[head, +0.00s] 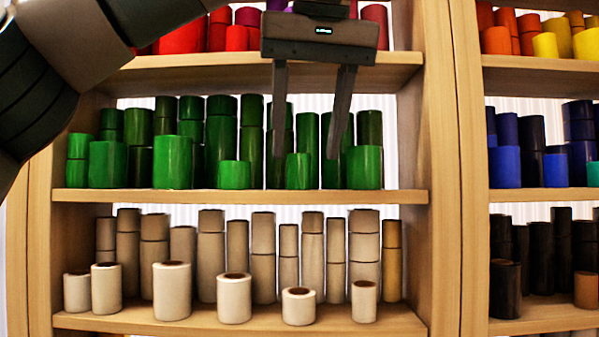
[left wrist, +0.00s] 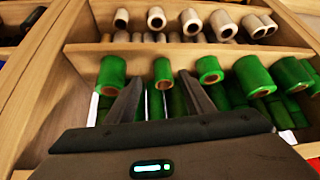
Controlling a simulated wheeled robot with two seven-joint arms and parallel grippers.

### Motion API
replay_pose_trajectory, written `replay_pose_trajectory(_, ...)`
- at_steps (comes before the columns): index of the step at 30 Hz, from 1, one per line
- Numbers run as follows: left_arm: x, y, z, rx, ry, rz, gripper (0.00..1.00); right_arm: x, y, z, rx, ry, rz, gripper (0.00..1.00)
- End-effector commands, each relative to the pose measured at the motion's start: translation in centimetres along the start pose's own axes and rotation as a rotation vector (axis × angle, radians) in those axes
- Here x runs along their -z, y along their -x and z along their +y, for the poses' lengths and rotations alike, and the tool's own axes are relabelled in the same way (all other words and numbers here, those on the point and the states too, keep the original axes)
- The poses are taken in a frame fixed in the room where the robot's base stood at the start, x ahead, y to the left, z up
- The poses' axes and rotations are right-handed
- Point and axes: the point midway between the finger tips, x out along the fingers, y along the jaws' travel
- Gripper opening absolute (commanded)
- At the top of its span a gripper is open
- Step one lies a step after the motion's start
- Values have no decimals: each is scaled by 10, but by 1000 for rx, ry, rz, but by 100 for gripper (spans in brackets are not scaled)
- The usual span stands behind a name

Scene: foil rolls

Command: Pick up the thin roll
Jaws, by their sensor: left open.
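A thin, short green roll (head: 298,171) stands upright at the front of the middle shelf in the head view. It also shows in the left wrist view (left wrist: 162,73), beyond and between the fingers. My left gripper (head: 304,155) hangs in front of the green rolls, fingers pointing down and spread open with nothing held. Its fingertips are just above and to either side of the thin roll's top. I cannot tell the exact depth gap. The open fingers (left wrist: 158,90) also show in the left wrist view. My right gripper is in neither view.
A wider green roll (head: 364,167) stands to the right and a short one (head: 234,175) to the left. Taller green rolls crowd behind. The upper shelf (head: 215,62) with red rolls is above; beige rolls (head: 234,298) stand below. A wooden upright (head: 445,180) bounds the right.

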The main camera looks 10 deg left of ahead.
Motion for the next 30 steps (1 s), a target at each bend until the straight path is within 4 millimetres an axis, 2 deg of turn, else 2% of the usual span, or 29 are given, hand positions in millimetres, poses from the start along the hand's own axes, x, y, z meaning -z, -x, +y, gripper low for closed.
replay_pose_trajectory(10,-2,-37,-5,0,0,-2,48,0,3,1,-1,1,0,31)
replay_pose_trajectory(26,-2,-40,-5,-1,2,1,48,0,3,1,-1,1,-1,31)
replay_pose_trajectory(27,-2,-40,-5,-1,2,0,46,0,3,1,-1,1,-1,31)
replay_pose_trajectory(30,-2,-40,-5,-1,2,1,22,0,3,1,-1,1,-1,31)
